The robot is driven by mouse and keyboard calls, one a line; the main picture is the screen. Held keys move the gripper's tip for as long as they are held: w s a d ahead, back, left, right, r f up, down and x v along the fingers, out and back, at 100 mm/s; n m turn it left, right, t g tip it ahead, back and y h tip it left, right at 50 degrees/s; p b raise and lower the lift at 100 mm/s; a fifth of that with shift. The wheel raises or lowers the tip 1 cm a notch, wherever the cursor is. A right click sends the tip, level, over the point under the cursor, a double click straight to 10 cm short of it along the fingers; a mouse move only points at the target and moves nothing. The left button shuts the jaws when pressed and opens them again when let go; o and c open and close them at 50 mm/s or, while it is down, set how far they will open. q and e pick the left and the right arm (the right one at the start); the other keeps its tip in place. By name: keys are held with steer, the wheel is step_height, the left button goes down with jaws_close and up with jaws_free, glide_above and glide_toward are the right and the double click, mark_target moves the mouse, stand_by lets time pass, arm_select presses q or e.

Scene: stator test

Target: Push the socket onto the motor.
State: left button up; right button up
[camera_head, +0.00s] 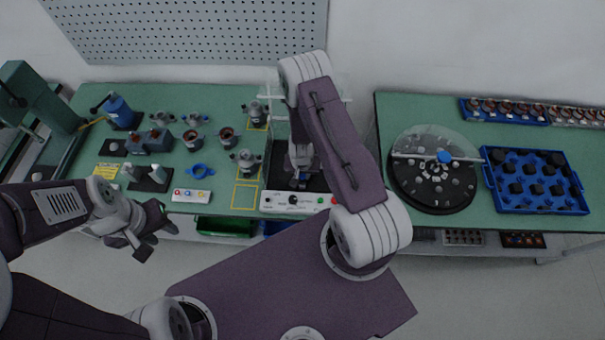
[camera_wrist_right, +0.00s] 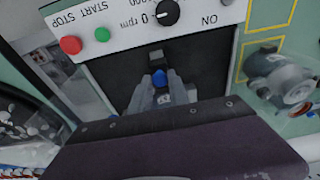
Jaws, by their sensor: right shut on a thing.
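My right gripper (camera_wrist_right: 162,92) is shut on a small blue-topped piece, seemingly the socket (camera_wrist_right: 159,78), inside the dark bay of the test stand (camera_wrist_right: 213,60). A small dark block (camera_wrist_right: 155,56) lies just beyond it. Whether the socket touches a motor is hidden by my fingers and wrist. In the head view my right arm covers most of the bay. Grey motors stand on the green table, one (camera_head: 246,160) left of the stand; it also shows in the right wrist view (camera_wrist_right: 285,82). My left gripper (camera_head: 146,243) hangs open and empty off the table's front edge.
The stand's white front panel (camera_head: 277,202) carries a knob and buttons. Blue motor housings and a blue ring (camera_head: 197,171) are on the left table. A round black turntable (camera_head: 440,200) and a blue tray (camera_head: 538,208) are on the right table.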

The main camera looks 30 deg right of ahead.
steer(key=shift+w+d+r+p, duration=0.15)
steer(key=shift+w+d+p, duration=0.2)
steer(key=shift+w+p, duration=0.2)
steer(key=shift+w+d+f, duration=0.2)
steer(key=shift+w+d, duration=0.1)
steer(key=shift+w, duration=0.15)
steer(key=o, duration=0.7)
steer(key=shift+c, duration=0.2)
steer(key=r+p, duration=0.1)
steer(key=r, duration=0.1)
steer(key=r+p, duration=0.2)
steer(key=s+r+p, duration=0.1)
steer(key=r+p, duration=0.1)
steer(key=shift+a+r, duration=0.1)
steer(key=shift+a, duration=0.2)
